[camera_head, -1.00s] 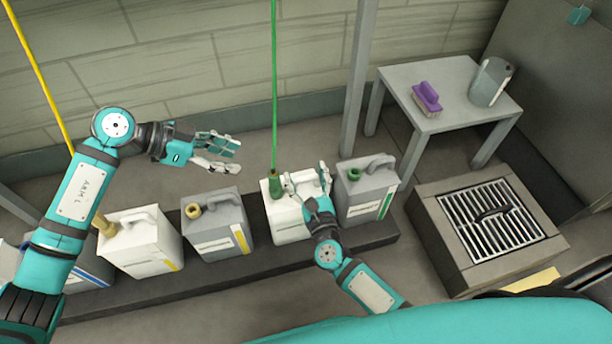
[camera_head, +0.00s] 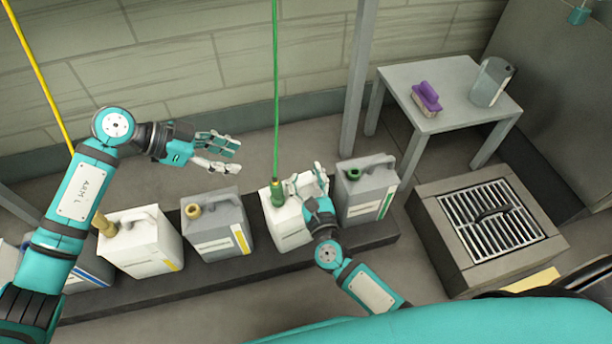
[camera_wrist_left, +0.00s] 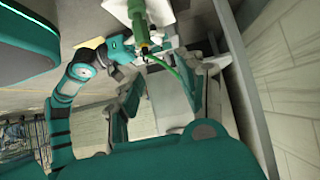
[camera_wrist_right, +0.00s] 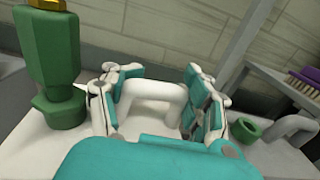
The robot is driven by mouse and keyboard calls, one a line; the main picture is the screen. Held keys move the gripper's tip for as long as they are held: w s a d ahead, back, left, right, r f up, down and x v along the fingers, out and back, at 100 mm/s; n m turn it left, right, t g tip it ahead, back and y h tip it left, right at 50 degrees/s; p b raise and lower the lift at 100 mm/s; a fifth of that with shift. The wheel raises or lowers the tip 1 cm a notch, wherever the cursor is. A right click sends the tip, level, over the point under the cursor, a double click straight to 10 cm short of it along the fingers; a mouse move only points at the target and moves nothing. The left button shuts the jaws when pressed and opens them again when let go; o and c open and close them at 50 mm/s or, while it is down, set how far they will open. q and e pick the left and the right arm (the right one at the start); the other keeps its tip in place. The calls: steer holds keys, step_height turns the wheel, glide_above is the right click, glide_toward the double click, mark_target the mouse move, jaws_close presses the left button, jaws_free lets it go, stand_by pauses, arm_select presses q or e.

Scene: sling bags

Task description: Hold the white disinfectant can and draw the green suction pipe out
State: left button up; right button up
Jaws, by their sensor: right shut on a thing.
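The white disinfectant can (camera_head: 288,228) stands on the dark low ledge between two grey cans. The green suction pipe (camera_head: 275,90) hangs straight down to a green fitting (camera_head: 277,192) at the can's mouth; the fitting is large in the right wrist view (camera_wrist_right: 48,55). The pipe's lower end is hidden. My right gripper (camera_head: 306,180) is shut around the can's white handle (camera_wrist_right: 152,95). My left gripper (camera_head: 237,155) is open and empty, above and behind the row, left of the pipe. In the left wrist view the pipe and fitting (camera_wrist_left: 140,28) show beyond its open fingers.
A yellow pipe (camera_head: 40,75) hangs far left. A post (camera_head: 358,80), side table (camera_head: 440,75) and grated drain block (camera_head: 440,235) are right.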

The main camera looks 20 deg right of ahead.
arm_select(q)
steer(key=shift+o, duration=1.4)
steer(key=shift+d+m, duration=0.1)
steer(key=shift+m, duration=0.2)
steer(key=m+y, duration=0.4)
steer(key=m, duration=1.6)
glide_toward(273, 184)
steer(key=d, duration=0.2)
steer(key=shift+d+f+m+t+y, duration=0.1)
steer(key=shift+d+f+m+y, duration=0.45)
steer(key=shift+f+m, duration=1.35)
steer(key=shift+d+f+m+t+y, duration=0.1)
steer(key=shift+d+f+m+y, duration=0.45)
steer(key=shift+f+m, duration=1.35)
steer(key=shift+d+f+m+t+y, duration=0.1)
steer(key=shift+d+f+m+y, duration=0.55)
steer(key=shift+m, duration=2.15)
